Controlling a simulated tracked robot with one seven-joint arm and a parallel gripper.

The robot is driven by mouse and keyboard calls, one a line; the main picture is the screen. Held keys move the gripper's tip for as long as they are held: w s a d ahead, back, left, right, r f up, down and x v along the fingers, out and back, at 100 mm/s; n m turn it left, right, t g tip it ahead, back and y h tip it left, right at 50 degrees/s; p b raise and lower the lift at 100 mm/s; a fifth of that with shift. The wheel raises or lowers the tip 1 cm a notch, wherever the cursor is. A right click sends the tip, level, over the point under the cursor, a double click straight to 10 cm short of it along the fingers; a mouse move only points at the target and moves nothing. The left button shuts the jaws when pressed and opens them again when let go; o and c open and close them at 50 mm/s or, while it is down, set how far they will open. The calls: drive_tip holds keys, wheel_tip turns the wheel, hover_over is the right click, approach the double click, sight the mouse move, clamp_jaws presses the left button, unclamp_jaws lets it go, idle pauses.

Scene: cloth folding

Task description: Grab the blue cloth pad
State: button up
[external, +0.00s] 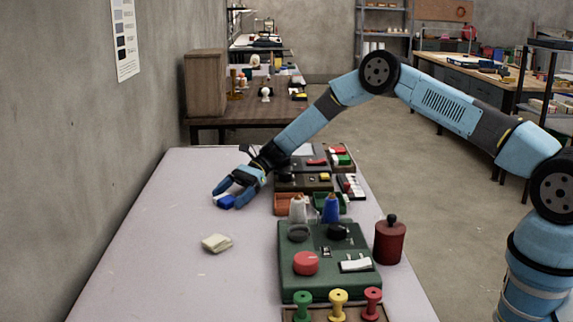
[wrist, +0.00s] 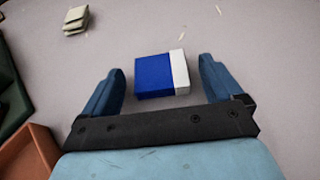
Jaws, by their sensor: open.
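The blue cloth pad (wrist: 154,76) lies flat on the table, with a white strip along its right side in the wrist view. It also shows in the external view (external: 227,202) as a small blue block, partly covered by my gripper. My gripper (wrist: 162,82) is open, with one blue finger on each side of the pad and a visible gap to each. In the external view, my gripper (external: 229,193) reaches down low over the table at the pad. The pad's exact height relative to the fingertips is hard to tell.
A cream folded cloth (external: 217,243) lies nearer on the table; the wrist view shows a cream stack (wrist: 76,19). To the right stand a green box (external: 326,270), a dark red canister (external: 390,242) and an orange tray (external: 284,203). The table's left side is clear.

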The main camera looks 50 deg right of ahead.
drive_tip(key=shift+a, duration=0.1)
drive_tip(key=c, duration=1)
drive_tip(key=shift+c, duration=0.2)
